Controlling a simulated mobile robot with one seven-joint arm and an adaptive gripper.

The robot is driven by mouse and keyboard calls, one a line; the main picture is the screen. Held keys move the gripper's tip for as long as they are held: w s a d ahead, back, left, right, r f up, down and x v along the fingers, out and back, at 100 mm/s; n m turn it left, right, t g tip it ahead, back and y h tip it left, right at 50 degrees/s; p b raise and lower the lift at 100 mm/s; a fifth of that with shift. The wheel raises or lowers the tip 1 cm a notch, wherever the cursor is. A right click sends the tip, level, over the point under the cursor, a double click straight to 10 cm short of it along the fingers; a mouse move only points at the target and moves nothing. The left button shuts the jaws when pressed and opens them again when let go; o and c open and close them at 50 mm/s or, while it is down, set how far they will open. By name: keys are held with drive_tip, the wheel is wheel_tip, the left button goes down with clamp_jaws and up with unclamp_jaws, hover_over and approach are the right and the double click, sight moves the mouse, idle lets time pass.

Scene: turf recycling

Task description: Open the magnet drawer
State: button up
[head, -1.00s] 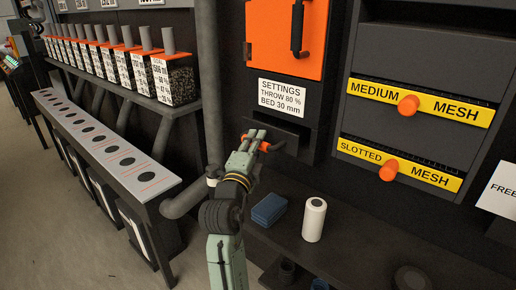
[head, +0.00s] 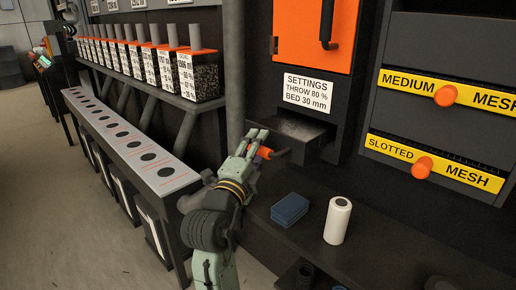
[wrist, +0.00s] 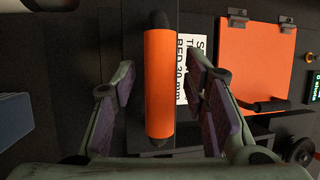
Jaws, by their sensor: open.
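The magnet drawer (head: 302,129) sits below the settings label and stands partly pulled out of its dark housing, its top showing in the head view. Its orange handle (head: 264,153) is at the front, by my gripper (head: 257,143). In the wrist view the orange handle (wrist: 160,82) runs upright between the two purple-padded fingers of my gripper (wrist: 160,112). The fingers are open, with a gap on both sides of the handle. In the head view my gripper partly hides the handle.
A blue block (head: 290,209) and a white cylinder (head: 338,220) stand on the dark bench below the drawer. Yellow-labelled mesh drawers (head: 440,160) are at right. A long grey rack with holes (head: 150,165) and a shelf of containers (head: 198,75) are at left.

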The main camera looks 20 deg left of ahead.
drive_tip(key=s+f, duration=0.2)
drive_tip(key=s, duration=0.9)
drive_tip(key=shift+s+d, duration=0.3)
drive_tip(key=shift+s, duration=0.1)
